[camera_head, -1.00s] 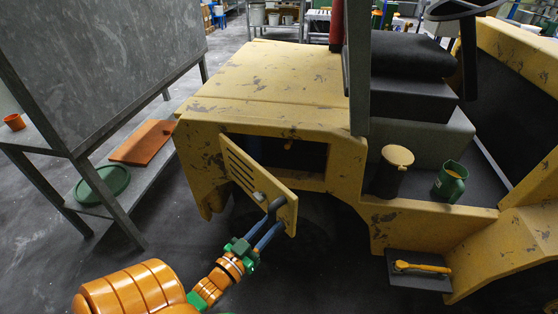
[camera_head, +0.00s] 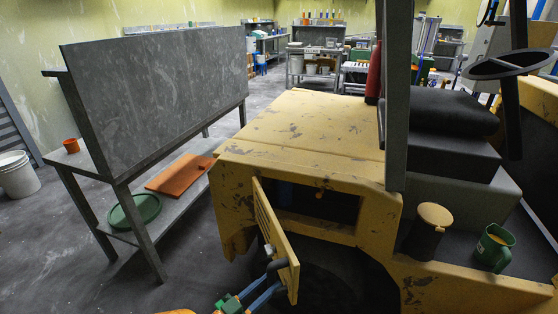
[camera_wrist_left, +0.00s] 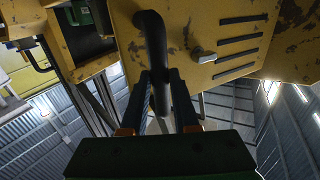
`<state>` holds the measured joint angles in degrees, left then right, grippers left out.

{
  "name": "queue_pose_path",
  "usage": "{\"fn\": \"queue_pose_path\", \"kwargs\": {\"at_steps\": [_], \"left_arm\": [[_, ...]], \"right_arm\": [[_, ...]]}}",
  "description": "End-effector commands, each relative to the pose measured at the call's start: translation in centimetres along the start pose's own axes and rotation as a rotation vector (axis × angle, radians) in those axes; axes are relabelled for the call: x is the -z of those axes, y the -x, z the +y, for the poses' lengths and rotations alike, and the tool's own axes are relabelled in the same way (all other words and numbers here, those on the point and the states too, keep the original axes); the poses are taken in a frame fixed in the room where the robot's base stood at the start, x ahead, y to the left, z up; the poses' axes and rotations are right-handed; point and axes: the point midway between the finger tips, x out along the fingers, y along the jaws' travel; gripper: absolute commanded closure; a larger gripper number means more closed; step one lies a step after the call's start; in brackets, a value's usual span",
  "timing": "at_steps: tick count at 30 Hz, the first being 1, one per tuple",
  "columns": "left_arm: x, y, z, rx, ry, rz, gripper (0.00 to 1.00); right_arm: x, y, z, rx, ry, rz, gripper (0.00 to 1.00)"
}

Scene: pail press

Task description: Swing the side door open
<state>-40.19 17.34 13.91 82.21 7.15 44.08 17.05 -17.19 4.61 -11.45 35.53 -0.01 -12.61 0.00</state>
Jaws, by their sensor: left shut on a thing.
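The side door (camera_head: 272,228) is a yellow slatted panel on the side of the worn yellow vehicle (camera_head: 290,144). It stands swung out from a dark opening (camera_head: 316,203). In the left wrist view the door (camera_wrist_left: 233,30) shows its slots, a small grey latch (camera_wrist_left: 202,55) and a dark bent handle (camera_wrist_left: 153,50). My left gripper (camera_head: 263,285) is at the door's lower free end. In the left wrist view its blue fingers (camera_wrist_left: 166,100) are shut on the handle. My right gripper is out of view.
A grey metal bench (camera_head: 139,206) with a tall back panel stands left of the vehicle, with an orange board (camera_head: 180,175) and a green lid (camera_head: 134,211) on its lower shelf. Grey floor lies free between bench and door. A dark canister (camera_head: 427,231) and a green jug (camera_head: 494,247) stand on the vehicle's step.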

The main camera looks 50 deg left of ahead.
Motion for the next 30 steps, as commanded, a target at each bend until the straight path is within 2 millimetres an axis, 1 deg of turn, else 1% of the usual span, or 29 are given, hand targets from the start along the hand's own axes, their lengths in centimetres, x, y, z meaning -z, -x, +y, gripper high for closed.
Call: {"fn": "queue_pose_path", "kwargs": {"at_steps": [3, 9, 20, 30], "left_arm": [[0.1, 1.1, -0.9, 0.004, -0.004, 0.003, 1.00], [0.2, 2.5, -1.8, 0.004, -0.002, 0.005, 1.00], [0.0, 2.8, -2.0, 0.003, -0.001, 0.001, 1.00], [-0.2, 5.4, -4.7, 0.003, -0.003, -0.002, 1.00]], "right_arm": [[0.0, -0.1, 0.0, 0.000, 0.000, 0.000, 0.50], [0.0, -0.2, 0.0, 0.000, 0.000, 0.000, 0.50], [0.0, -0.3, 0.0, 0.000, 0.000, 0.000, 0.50], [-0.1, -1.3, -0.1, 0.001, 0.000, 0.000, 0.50]]}}
